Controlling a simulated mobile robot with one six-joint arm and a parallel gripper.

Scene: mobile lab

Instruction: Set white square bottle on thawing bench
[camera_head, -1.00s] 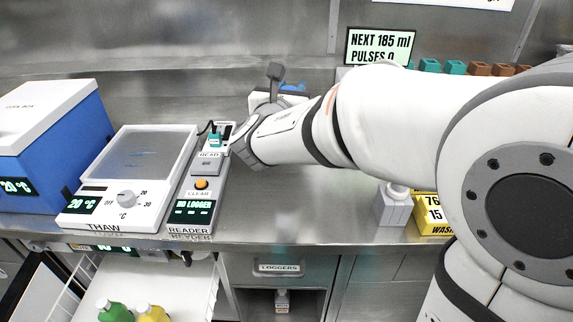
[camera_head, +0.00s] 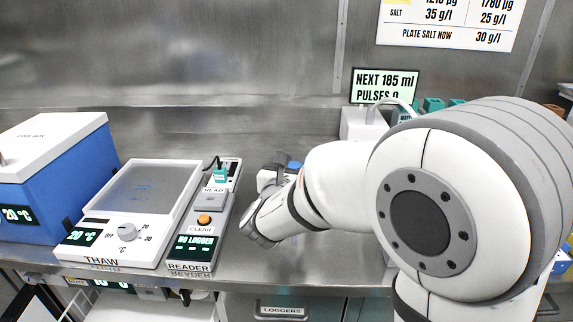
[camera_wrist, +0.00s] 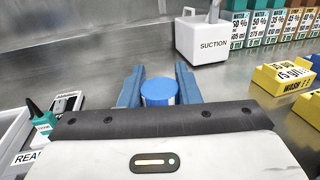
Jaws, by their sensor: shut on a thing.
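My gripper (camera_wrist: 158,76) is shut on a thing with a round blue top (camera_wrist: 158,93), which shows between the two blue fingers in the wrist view. In the head view, my wrist covers most of the gripper, just right of the reader and above the steel counter. The thawing bench (camera_head: 150,232), marked THAW, stands at left with a grey top plate. Its plate is empty and its display reads 20 °C.
The reader (camera_head: 190,248) stands between the thawing bench and my gripper. A blue cool box (camera_head: 70,165) is at far left. A white suction unit (camera_wrist: 202,42) and rows of labelled blocks are behind. A yellow wash block (camera_wrist: 283,78) is at right. Counter right of the reader is mostly clear.

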